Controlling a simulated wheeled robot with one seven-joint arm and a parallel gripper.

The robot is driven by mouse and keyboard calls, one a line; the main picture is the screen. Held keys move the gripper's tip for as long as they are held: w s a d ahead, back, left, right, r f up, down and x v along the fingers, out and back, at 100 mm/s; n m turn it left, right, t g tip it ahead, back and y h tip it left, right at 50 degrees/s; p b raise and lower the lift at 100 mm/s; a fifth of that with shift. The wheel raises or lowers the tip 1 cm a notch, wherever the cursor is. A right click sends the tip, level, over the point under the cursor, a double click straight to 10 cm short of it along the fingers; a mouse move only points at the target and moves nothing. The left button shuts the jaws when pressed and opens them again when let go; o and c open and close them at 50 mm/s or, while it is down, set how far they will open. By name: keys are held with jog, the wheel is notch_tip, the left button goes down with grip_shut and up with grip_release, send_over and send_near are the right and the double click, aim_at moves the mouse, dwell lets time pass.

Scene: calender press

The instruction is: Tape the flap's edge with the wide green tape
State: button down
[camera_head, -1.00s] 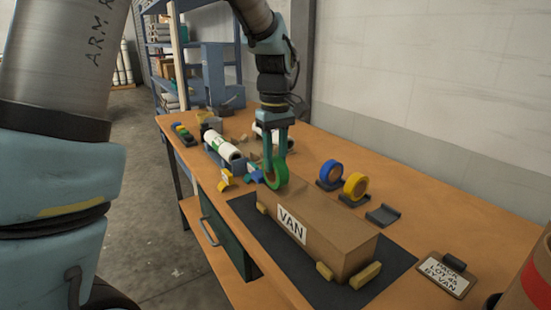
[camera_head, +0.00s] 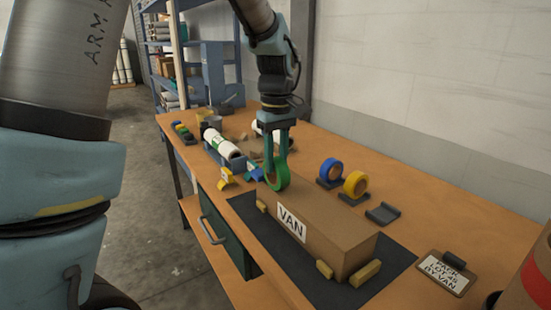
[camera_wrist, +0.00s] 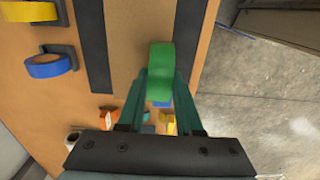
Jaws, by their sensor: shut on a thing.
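My gripper (camera_head: 277,163) is shut on a green tape roll (camera_head: 279,176). It holds the roll upright at the far end of the long brown carton. The carton (camera_head: 335,232) lies on a dark mat, with a "VAN" label on its side. In the wrist view the green roll (camera_wrist: 160,68) sits between the fingers, over or beside the carton's end. I cannot tell whether the roll touches the carton. The flap's edge is not clear in these frames.
Blue tape (camera_head: 331,171) and yellow tape (camera_head: 355,184) stand in holders to the right, beside an empty holder (camera_head: 383,214). Wooden blocks (camera_head: 365,274) flank the carton. A clipboard (camera_head: 445,272) lies front right. A white roll (camera_head: 222,144) lies in a blue cradle behind.

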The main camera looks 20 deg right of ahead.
aim_at(285, 174)
jog(key=shift+s+d, duration=0.1)
jog(key=shift+s, duration=0.2)
jog(key=shift+s, duration=0.2)
jog(key=shift+s+f, duration=0.1)
jog(key=shift+s, duration=0.3)
dwell(0.4)
jog(key=shift+s+d, duration=0.1)
jog(key=shift+s, duration=0.05)
jog(key=shift+s+d, duration=0.1)
jog(key=shift+s, duration=0.4)
jog(key=shift+s+p, duration=0.15)
jog(key=shift+p, duration=0.2)
jog(key=shift+s+d, duration=0.1)
jog(key=shift+s, duration=0.2)
